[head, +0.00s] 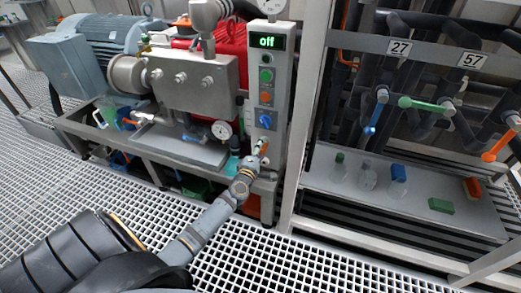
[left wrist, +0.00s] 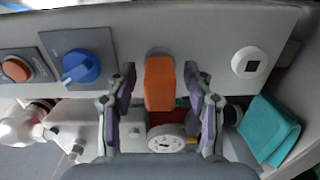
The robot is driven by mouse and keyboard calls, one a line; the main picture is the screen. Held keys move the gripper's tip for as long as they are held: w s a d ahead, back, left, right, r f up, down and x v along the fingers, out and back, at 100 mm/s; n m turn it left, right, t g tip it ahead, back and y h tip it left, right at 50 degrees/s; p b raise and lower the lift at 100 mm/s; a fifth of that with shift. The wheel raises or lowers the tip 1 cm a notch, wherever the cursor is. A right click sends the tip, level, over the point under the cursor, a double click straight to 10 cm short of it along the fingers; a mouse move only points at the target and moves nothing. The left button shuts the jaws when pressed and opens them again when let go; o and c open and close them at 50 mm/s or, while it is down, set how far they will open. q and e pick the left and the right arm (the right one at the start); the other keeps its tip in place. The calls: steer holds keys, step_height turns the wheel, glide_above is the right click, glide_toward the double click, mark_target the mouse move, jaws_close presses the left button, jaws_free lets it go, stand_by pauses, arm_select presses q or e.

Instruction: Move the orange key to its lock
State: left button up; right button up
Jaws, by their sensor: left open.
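The orange key (left wrist: 160,82) sits on a round grey mount on the control panel, with its long handle pointing toward me. It also shows in the head view (head: 263,147) as a small orange piece low on the panel. My left gripper (left wrist: 160,92) is open, with one finger on each side of the key and a gap on both sides. In the head view my left gripper (head: 252,164) reaches up to the panel from below. A white fitting with a dark square centre (left wrist: 251,62) is on the panel to the right; I cannot tell if it is the lock.
A blue knob (left wrist: 81,67) and an orange button (left wrist: 16,68) are left of the key. At right, a grey tray (head: 410,205) holds bottles and coloured blocks under valve handles.

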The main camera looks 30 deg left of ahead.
arm_select(q)
steer(key=v, duration=1.2)
